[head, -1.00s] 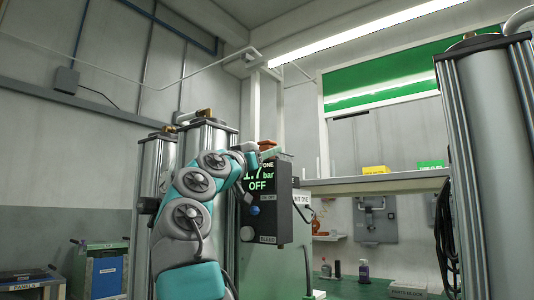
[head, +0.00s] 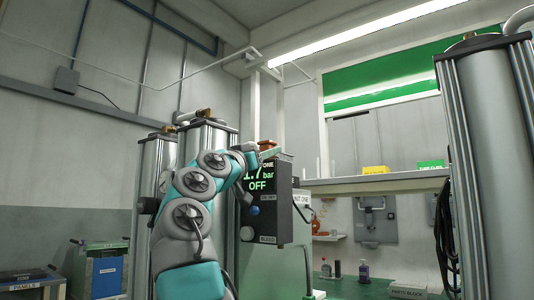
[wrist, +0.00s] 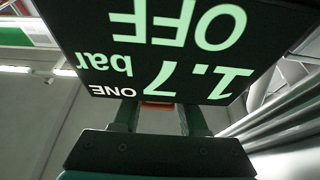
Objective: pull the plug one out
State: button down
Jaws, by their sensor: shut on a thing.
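The dark panel of column one (head: 267,215) shows "ONE", "1.7 bar" and "OFF" in green and white, with a blue knob (head: 254,210) below. In the wrist view the same panel (wrist: 260,55) fills the top, upside down. My gripper (wrist: 159,112) is at the panel's upper edge, its two fingers on either side of a small orange piece (wrist: 158,104), which I take to be the plug. Most of the piece is hidden behind the panel. In the head view my gripper (head: 267,153) is at the panel's top, beside an orange-brown part, its fingers small and partly hidden.
A tall metal column (head: 485,160) stands at the right. A shelf (head: 375,184) with yellow and green boxes runs behind the panel. A green bench (head: 345,288) lies below it with bottles. Open air lies above the panel.

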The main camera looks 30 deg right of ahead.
notch_tip(320, 180, up, 4)
jog(key=p, duration=0.3)
jog(key=shift+f+p, duration=0.15)
jog(key=shift+p, duration=0.25)
jog(key=shift+a, duration=0.1)
jog(key=shift+c, duration=2.2)
grip_release()
